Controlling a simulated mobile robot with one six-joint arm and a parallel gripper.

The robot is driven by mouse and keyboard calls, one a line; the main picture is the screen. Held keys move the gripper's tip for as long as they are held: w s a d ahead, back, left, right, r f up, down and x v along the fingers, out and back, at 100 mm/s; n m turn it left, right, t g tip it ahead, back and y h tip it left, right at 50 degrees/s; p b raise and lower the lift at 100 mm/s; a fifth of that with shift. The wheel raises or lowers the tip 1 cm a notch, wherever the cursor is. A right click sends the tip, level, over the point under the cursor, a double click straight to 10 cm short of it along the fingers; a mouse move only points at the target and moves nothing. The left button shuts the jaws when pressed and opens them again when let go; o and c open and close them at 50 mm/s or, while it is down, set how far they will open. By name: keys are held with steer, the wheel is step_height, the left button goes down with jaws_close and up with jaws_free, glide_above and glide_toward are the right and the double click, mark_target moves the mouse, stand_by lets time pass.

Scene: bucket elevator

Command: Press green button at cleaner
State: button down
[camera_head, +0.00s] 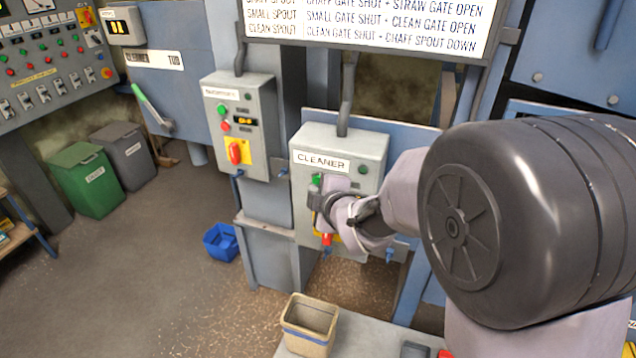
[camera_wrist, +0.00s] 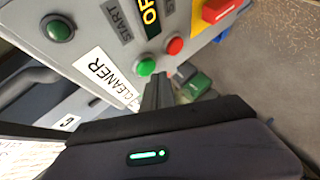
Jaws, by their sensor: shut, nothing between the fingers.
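The cleaner box is a grey control box labelled CLEANER (camera_head: 322,161), and its label also shows in the wrist view (camera_wrist: 101,73). Its green button (camera_wrist: 146,67) sits beside a red button (camera_wrist: 174,46); in the head view the green button (camera_head: 316,180) is at the box's left side, partly behind my gripper. My gripper (camera_head: 317,197) is shut and empty in front of the box. In the wrist view my fingertips (camera_wrist: 158,79) are just beside the green button; I cannot tell whether they touch it. The display (camera_wrist: 150,15) reads OFF.
A second control box (camera_head: 240,125) with green and red buttons and a red rotary switch stands to the left. The cleaner box has its own red switch (camera_wrist: 220,9) and a dark green lamp (camera_wrist: 57,28). A beige bin (camera_head: 309,325) stands in front, below.

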steer(key=shift+w+d, duration=0.1)
steer(key=shift+w, duration=0.2)
steer(key=shift+w+d, duration=0.15)
steer(key=shift+w, duration=0.25)
stand_by(0.6)
stand_by(0.4)
steer(key=shift+s+a+b, duration=0.3)
steer(key=shift+s+b, duration=0.5)
steer(key=shift+b, duration=0.1)
steer(key=s+b, duration=0.1)
steer(key=s+a+b, duration=0.1)
steer(key=s, duration=0.1)
steer(key=s+b, duration=0.1)
steer(key=b, duration=0.1)
steer(key=shift+s+a, duration=0.35)
steer(key=shift+s, duration=0.05)
